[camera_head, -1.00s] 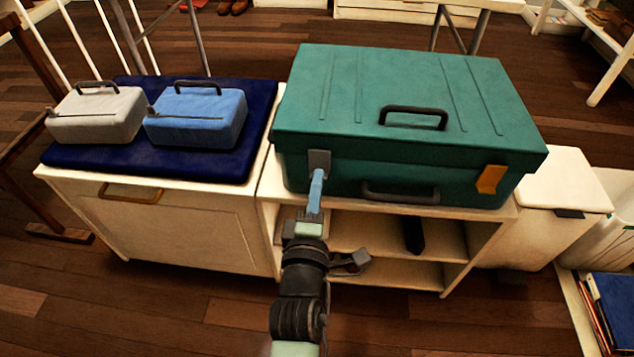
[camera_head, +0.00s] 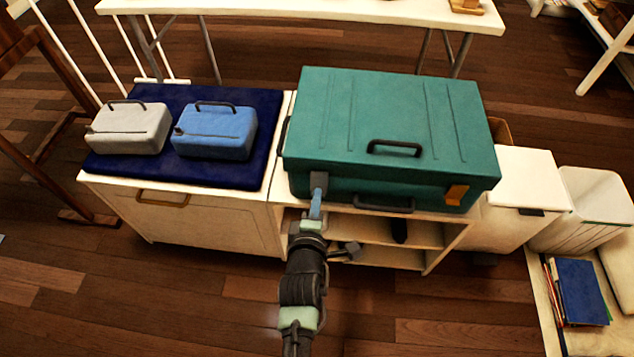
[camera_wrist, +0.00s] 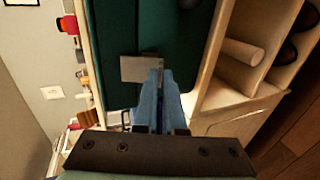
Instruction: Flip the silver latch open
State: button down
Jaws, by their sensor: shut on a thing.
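The teal suitcase (camera_head: 400,120) lies on a white shelf unit, its lid down. The silver latch (camera_head: 319,181) is a small grey plate on the left of its front face; it also shows in the wrist view (camera_wrist: 139,68). My gripper (camera_head: 317,200) is at this latch. In the wrist view, its blue fingers (camera_wrist: 157,88) are close together at the latch's lower right edge, shut on it. The fingertips hide part of that edge. An orange latch (camera_head: 456,194) is on the right of the front face.
A white case (camera_head: 128,130) and a blue case (camera_head: 214,132) lie on a navy cushion (camera_head: 260,100) atop the cabinet at left. White bins (camera_head: 525,175) stand at right. Open shelves (camera_head: 375,256) lie below the suitcase; bare floor lies in front.

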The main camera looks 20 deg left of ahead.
notch_tip(320, 180, up, 6)
jog(key=g+h+p, duration=0.3)
jog(key=g+p, duration=0.8)
jog(key=p, duration=0.4)
jog(key=shift+p, duration=0.35)
jog(key=shift+s+r+g, duration=0.15)
jog(key=shift+g, duration=0.15)
jog(key=c, duration=1)
grip_release()
notch_tip(320, 180, up, 13)
jog(key=p, duration=0.4)
send_over(317, 186)
jog(key=s+d, duration=0.2)
jog(key=s, duration=0.4)
jog(key=shift+w, duration=0.15)
